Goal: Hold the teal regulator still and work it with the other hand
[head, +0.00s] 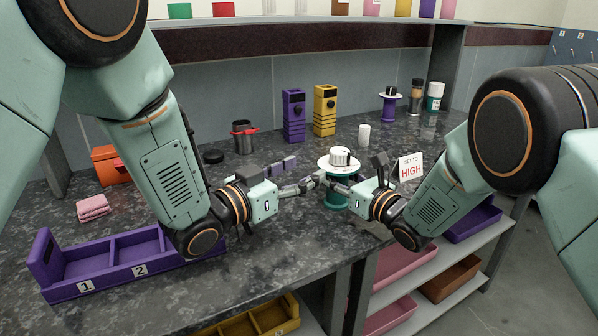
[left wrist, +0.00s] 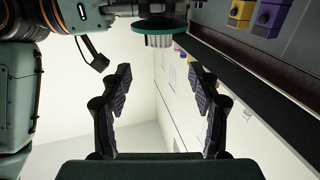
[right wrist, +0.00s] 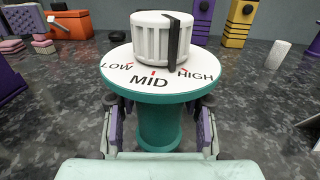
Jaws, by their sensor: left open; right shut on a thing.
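The teal regulator (head: 334,200) stands on the dark counter, with a white dial plate and a ribbed white knob (head: 340,157) on top. In the right wrist view the dial (right wrist: 149,83) reads LOW, MID and HIGH. The knob's black strip (right wrist: 173,45) points between MID and HIGH. My right gripper (right wrist: 158,125) is shut around the regulator's teal body, below the dial. My left gripper (head: 302,177) is open and empty, just left of the regulator. In the left wrist view the knob (left wrist: 160,41) and teal rim show at the top, beyond the spread fingers.
A sign (head: 411,168) reading SET TO HIGH stands right of the regulator. Purple (head: 293,116) and yellow (head: 325,110) devices, a white cylinder (head: 364,136) and a dark cup (head: 243,138) stand behind. A purple numbered tray (head: 112,281) lies at the front left.

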